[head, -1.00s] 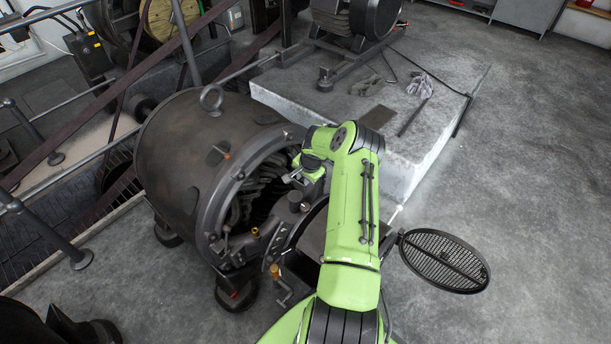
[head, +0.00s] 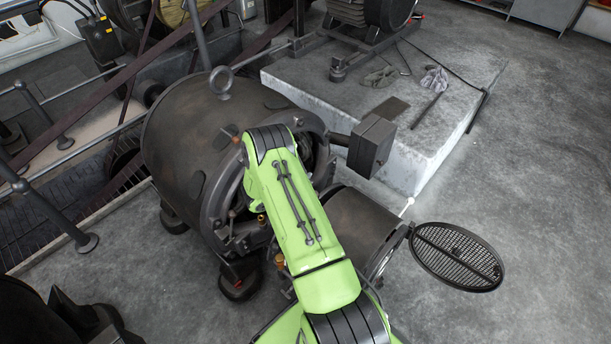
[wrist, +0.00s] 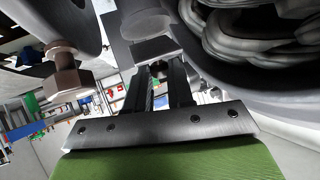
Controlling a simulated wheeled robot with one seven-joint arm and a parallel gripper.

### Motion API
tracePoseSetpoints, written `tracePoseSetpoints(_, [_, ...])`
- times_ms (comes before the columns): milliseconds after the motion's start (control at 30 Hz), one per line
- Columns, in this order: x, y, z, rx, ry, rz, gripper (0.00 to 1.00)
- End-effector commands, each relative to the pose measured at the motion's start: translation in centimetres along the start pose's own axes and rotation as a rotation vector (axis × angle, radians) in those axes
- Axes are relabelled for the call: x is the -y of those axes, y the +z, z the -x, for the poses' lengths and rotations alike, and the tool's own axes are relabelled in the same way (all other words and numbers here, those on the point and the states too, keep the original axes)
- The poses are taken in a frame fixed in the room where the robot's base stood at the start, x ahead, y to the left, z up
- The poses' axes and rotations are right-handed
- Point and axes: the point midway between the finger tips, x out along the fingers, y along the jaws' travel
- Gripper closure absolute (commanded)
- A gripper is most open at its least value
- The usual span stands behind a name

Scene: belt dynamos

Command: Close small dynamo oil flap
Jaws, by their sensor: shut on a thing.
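A dark cylindrical dynamo (head: 185,150) with a lifting ring stands left of centre in the head view. A smaller dark cylinder (head: 352,218) sits beside it, partly behind my green arm. My gripper is hidden behind the arm in the head view. In the wrist view my gripper (wrist: 165,76) has its fingers close together on a small dark part (wrist: 160,69), which looks like the oil flap, though its shape is hard to make out. A grey cylindrical fitting (wrist: 146,22) is just above the fingertips. Coil windings (wrist: 245,35) show at the upper right.
A bronze bolt (wrist: 67,72) is left of the fingers. A round mesh cover (head: 457,256) stands out to the right of the smaller cylinder. A dark box (head: 371,144) is behind it. A concrete plinth (head: 440,142) lies behind. Railings (head: 50,205) run at left; floor at right is clear.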

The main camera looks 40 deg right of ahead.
Motion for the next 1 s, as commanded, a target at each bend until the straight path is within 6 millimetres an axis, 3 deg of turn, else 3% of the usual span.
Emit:
tracePoseSetpoints(300, [0.14,0.74,0.19,-0.096,-0.003,0.030,1.00])
tracePoseSetpoints(800, [0.13,0.78,0.22,-0.111,-0.002,0.033,1.00])
tracePoseSetpoints(833, [0.13,0.78,0.22,-0.111,-0.002,0.033,0.73])
tracePoseSetpoints(1000, [0.09,0.76,0.21,-0.111,-0.001,0.033,0.52])
